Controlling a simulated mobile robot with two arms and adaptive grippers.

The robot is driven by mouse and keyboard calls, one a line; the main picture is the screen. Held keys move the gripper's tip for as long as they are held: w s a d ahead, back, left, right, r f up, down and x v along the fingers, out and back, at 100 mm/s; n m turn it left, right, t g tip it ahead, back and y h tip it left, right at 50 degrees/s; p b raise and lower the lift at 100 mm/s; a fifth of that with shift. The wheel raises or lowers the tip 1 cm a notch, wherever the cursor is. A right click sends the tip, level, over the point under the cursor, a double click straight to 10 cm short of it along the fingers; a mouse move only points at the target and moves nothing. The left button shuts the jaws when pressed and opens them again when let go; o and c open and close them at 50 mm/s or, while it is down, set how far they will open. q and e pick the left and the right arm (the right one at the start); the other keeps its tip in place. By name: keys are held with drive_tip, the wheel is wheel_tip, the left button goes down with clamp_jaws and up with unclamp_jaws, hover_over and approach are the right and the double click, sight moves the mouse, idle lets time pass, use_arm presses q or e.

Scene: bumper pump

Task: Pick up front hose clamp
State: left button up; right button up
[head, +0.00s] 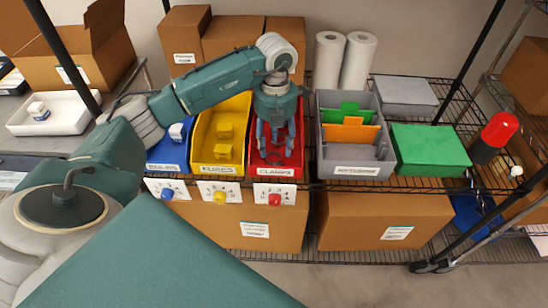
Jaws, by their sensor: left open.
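My left gripper (276,137) points down into the red bin (264,170) labelled "CLAMPS" on the wire shelf. Its fingers are spread open inside the bin. Dark ring shapes that look like hose clamps (273,159) lie low in the bin around the fingertips. They are small and partly hidden by the fingers, so I cannot tell them apart or see whether a finger touches one. My right gripper is not in view.
A yellow bin (223,168) with yellow blocks and a blue bin (168,168) stand left of the red bin. A grey divided bin (353,171) and a green box (429,150) stand to its right. Paper rolls (357,62) and cardboard boxes (228,38) stand behind. A black post (468,62) rises at right.

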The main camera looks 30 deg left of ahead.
sight(276, 157)
use_arm(q)
wheel_tip(276, 157, down, 4)
drive_tip(key=shift+w+p, duration=0.15)
drive_tip(key=shift+p, duration=0.35)
drive_tip(key=shift+f, duration=0.25)
drive_tip(key=c, duration=0.8)
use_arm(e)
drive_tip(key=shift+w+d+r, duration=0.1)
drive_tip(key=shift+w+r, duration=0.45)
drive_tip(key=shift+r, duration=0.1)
